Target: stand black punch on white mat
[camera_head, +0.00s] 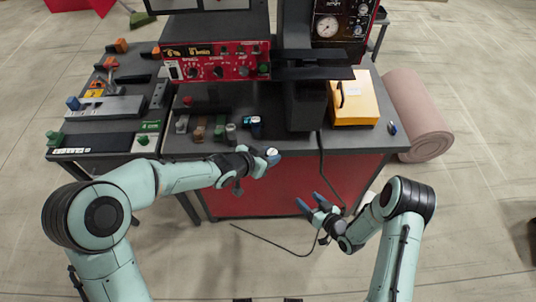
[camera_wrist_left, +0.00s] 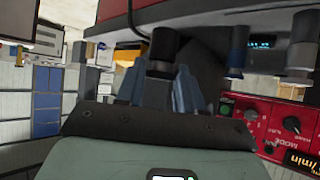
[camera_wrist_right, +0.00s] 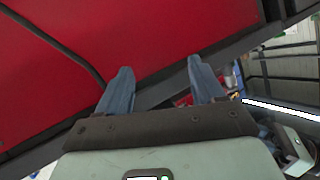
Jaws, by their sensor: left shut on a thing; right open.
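My left gripper (camera_head: 272,157) is shut on a dark cylindrical piece, held in front of the bench edge. I cannot make out a white mat.
Several small tools (camera_head: 219,127) stand in a row on the grey bench, just behind my left gripper. A red control box (camera_head: 215,68) is behind them. A dark column (camera_head: 305,105) and a yellow box (camera_head: 354,105) stand to the right. A cable (camera_wrist_right: 60,45) hangs down the red front.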

